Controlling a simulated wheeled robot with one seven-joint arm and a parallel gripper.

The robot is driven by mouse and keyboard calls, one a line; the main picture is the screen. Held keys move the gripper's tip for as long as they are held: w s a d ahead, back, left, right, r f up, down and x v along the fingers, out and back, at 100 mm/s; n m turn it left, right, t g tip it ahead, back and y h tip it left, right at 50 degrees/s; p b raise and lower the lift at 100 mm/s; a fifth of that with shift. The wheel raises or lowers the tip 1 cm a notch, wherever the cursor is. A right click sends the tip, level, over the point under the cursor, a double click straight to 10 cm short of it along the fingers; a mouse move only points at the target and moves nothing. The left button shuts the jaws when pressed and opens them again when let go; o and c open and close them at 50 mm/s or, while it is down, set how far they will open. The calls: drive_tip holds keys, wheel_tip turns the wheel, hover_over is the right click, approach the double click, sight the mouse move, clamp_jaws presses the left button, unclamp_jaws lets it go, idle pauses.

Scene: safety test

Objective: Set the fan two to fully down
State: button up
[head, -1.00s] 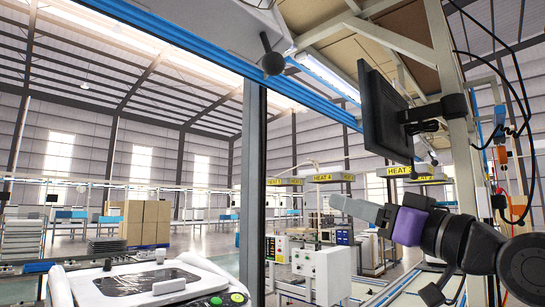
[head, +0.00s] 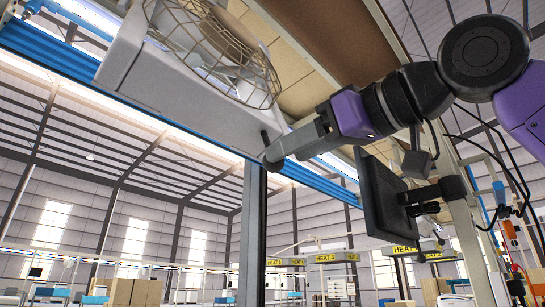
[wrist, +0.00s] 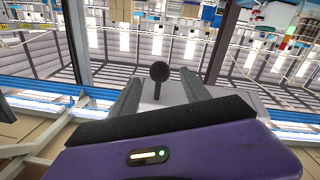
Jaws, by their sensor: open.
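A fan (head: 215,50) with a brass wire guard and a pale grey housing (head: 150,75) hangs overhead in the head view. Any number on it is not visible. Its lever has a dark ball knob (wrist: 160,72) on a short black stem (wrist: 157,91), seen in the wrist view. My gripper (head: 272,158) is at the housing's lower right corner. In the wrist view my gripper (wrist: 160,82) is open, with the knob in line between its two fingertips and a gap on each side. I cannot tell whether they touch. In the head view the fingers mostly hide the knob.
A blue rail (head: 130,105) runs along beneath the fan. A grey post (head: 252,230) stands below my gripper. A black monitor (head: 382,200) on a bracket, with hanging cables, is close below my arm at the right. Open hall lies beyond.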

drive_tip(key=shift+p+x, duration=0.75)
drive_tip(key=shift+x, duration=2)
clamp_jaws()
